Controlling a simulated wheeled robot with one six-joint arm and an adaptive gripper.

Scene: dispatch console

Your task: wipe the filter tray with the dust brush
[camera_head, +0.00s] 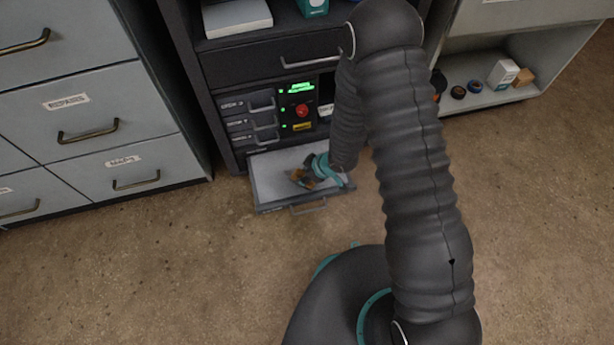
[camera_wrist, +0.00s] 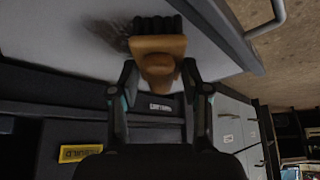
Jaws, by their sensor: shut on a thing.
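The filter tray (camera_head: 275,180) is a pulled-out drawer low on the dark console, with a pale surface and a front handle. It also fills the top of the wrist view (camera_wrist: 60,25). My gripper (camera_head: 312,178) is over the tray's middle. In the wrist view my gripper (camera_wrist: 158,85) is shut on the dust brush (camera_wrist: 157,48), a tan wooden block with dark bristles. In the head view the brush (camera_head: 300,178) is partly hidden by my gripper. The bristles are at the tray surface; I cannot tell if they touch. A dark dusty smudge (camera_wrist: 108,36) lies beside them on the tray.
The console front (camera_head: 235,120) has small labelled drawers, a red button (camera_head: 302,110) and green lights above the tray. Grey drawer cabinets (camera_head: 80,110) stand at left. A low shelf (camera_head: 470,98) with small items is at right. The floor before the tray is clear except for my base.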

